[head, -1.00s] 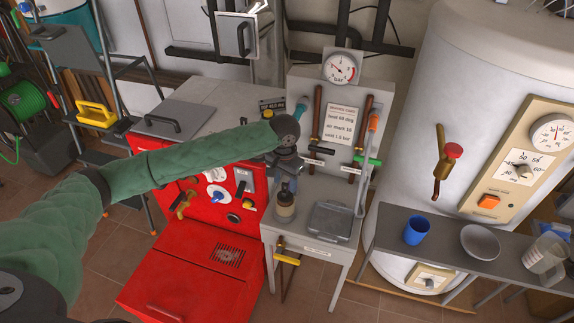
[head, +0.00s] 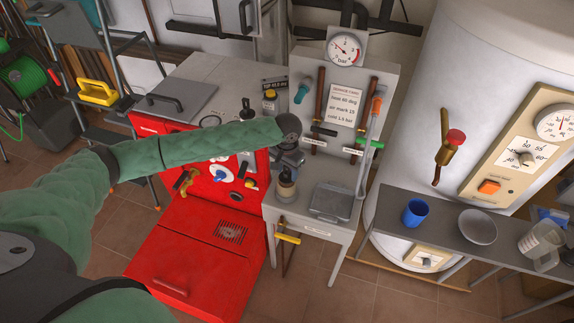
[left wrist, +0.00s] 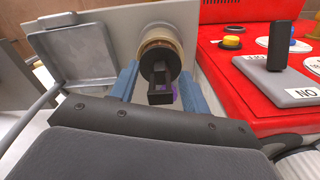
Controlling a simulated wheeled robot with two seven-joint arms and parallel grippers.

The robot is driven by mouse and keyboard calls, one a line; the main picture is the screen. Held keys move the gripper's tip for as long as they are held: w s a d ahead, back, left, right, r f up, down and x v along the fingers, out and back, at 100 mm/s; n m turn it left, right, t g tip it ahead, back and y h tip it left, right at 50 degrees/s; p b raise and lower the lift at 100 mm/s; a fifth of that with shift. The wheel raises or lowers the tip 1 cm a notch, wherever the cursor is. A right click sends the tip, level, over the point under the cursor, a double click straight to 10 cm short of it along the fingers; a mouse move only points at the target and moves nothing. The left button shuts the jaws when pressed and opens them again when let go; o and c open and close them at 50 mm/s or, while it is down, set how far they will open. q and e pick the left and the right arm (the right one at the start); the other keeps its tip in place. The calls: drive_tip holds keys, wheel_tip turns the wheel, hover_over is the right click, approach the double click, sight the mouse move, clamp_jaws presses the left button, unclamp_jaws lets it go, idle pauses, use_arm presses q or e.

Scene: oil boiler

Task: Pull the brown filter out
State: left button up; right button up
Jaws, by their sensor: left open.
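The brown filter (head: 286,190) stands on the small grey table (head: 300,224), beside the red boiler. In the left wrist view its brown round body (left wrist: 151,40) meets the pale surface, and a black handle (left wrist: 160,84) sticks up from it toward the camera. My left gripper (head: 287,172) is right above the filter. In the left wrist view the blue fingers of my left gripper (left wrist: 160,90) are apart, one on each side of the black handle. Whether either finger touches it I cannot tell. My right gripper is not in view.
The red boiler (head: 200,258) stands to the left of the table. A grey lidded box (head: 330,202) lies close to the filter's right. A panel with a pressure gauge (head: 345,48) rises behind. A shelf at right holds a blue cup (head: 415,212) and a bowl (head: 478,227).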

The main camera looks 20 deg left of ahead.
use_arm(q)
drive_tip(key=shift+f, duration=0.15)
drive_tip(key=shift+w, duration=0.1)
drive_tip(key=shift+c, duration=0.9)
clamp_jaws()
drive_tip(key=shift+r, duration=0.25)
